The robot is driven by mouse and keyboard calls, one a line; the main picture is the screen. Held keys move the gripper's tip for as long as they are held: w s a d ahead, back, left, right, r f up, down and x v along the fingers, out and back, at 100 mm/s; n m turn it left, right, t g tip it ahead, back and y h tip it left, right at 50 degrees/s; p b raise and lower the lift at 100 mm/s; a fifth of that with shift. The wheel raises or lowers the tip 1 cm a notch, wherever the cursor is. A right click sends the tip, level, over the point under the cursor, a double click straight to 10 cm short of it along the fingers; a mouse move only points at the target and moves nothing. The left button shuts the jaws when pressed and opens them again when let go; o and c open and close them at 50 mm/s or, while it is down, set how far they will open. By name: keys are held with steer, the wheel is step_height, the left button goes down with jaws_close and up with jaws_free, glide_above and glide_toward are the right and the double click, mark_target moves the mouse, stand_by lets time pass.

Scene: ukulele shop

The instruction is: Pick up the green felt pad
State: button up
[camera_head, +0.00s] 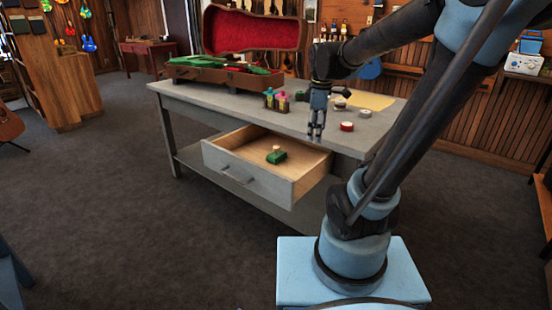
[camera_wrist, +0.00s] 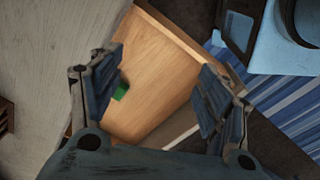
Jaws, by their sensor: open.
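The green felt pad (camera_head: 279,157) lies inside the open drawer (camera_head: 238,178), with a small tan knob-like part on top. In the wrist view part of the green pad (camera_wrist: 121,91) shows beside the left finger, which hides the rest. The drawer's wooden inside (camera_wrist: 165,60) fills the middle of that view. My gripper (camera_head: 317,133) points down above the right part of the drawer, up and to the right of the pad. In the wrist view my gripper (camera_wrist: 163,70) has its two fingers wide apart with nothing between them.
The grey workbench (camera_head: 200,98) stands behind and over the drawer. On it are an open red-lined case (camera_head: 253,32), small bottles (camera_head: 269,98), a red roll (camera_head: 347,126) and a yellow sheet (camera_head: 372,101). The floor (camera_head: 110,210) left of the drawer is clear.

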steer(key=w+a+r+n, duration=0.1)
steer(key=w+a+n, duration=0.6)
steer(key=w, duration=0.2)
steer(key=n+g, duration=0.1)
steer(key=n, duration=0.5)
glide_above(277, 146)
steer(key=f, duration=1.8)
steer(key=shift+s+f, duration=0.2)
steer(key=shift+f, duration=0.15)
steer(key=c, duration=1.2)
